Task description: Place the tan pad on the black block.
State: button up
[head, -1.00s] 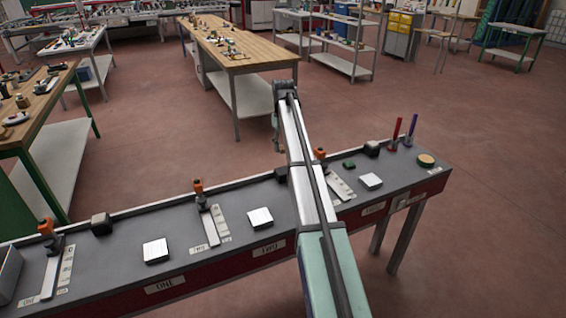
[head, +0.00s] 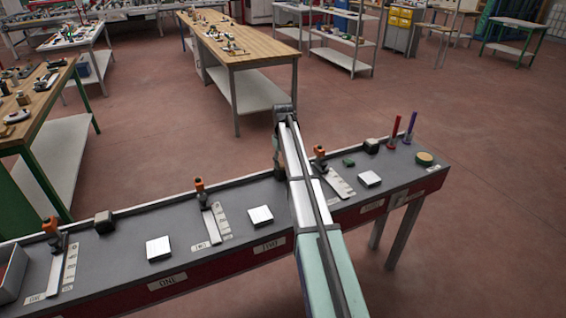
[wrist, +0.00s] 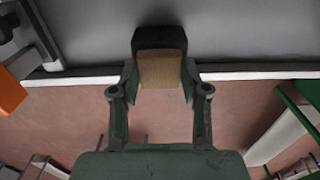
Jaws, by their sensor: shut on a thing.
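In the wrist view the tan pad (wrist: 160,70) is between the fingers of my gripper (wrist: 161,80), which is shut on it. A black block (wrist: 158,38) lies straight beyond the pad, on the grey bench top near its edge. The pad overlaps the block's near part in this view; whether they touch I cannot tell.
The grey bench (head: 130,240) carries other dark blocks (head: 104,222) (head: 371,146), white blocks (head: 260,216) and orange-topped clamps (head: 200,190). One orange clamp part (wrist: 10,92) is at the wrist view's left edge. Red (head: 395,130) and purple (head: 410,128) sticks stand at the right.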

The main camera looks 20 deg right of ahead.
jog(key=shift+f, duration=0.2)
jog(key=o, duration=0.7)
jog(key=shift+r, duration=0.1)
notch_tip(320, 180, up, 12)
jog(key=b, duration=0.2)
jog(key=shift+b, duration=0.4)
jog(key=shift+r, duration=0.1)
